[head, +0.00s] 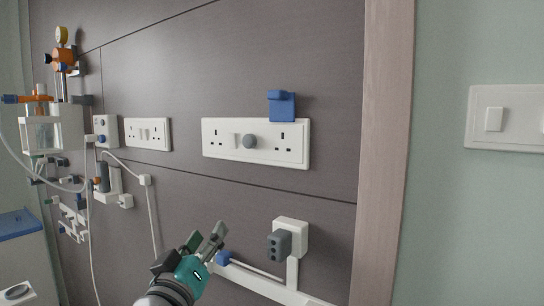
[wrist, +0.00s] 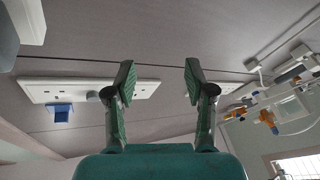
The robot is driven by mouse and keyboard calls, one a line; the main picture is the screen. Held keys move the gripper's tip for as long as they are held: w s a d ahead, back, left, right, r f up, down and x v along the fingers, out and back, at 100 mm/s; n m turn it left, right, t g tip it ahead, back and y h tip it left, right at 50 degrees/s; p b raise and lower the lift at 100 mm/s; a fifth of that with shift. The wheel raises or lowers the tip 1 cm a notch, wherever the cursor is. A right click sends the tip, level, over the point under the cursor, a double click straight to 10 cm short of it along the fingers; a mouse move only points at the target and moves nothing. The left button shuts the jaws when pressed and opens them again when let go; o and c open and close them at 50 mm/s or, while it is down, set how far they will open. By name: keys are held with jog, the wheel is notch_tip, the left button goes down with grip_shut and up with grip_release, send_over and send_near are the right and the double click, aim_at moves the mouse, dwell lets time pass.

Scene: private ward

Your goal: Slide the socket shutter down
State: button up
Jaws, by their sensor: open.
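A blue socket shutter (head: 282,106) sits at the top edge of the white double socket plate (head: 223,151), above its right outlet. The right outlet's holes show uncovered below it. In the wrist view, which looks upside down, the shutter (wrist: 59,112) and plate (wrist: 42,90) are at the left. My gripper (head: 206,236) is below and left of the plate, apart from it. In the wrist view its two green-padded fingers (wrist: 159,70) stand wide apart with nothing between them.
A round grey knob (head: 250,141) is mid-plate. A white box with a grey block (head: 279,246) and a trunking rail (head: 265,283) are below. Another socket plate (head: 148,133) and medical fittings with hoses (head: 50,130) are at the left. The wall between is clear.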

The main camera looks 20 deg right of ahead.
jog(key=s+r+m+g+h, duration=0.1)
jog(key=s+r+m, duration=0.1)
jog(key=r, duration=0.5)
jog(key=s+r+m+g+h, duration=0.2)
jog(key=r+m, duration=0.1)
jog(key=r, duration=0.4)
jog(key=m+g, duration=0.4)
jog(key=m, duration=0.1)
send_near(273, 91)
jog(key=shift+h, duration=0.3)
jog(key=x, duration=0.9)
jog(key=shift+w+d+f, duration=0.15)
jog(key=shift+w+d, duration=0.1)
grip_shut()
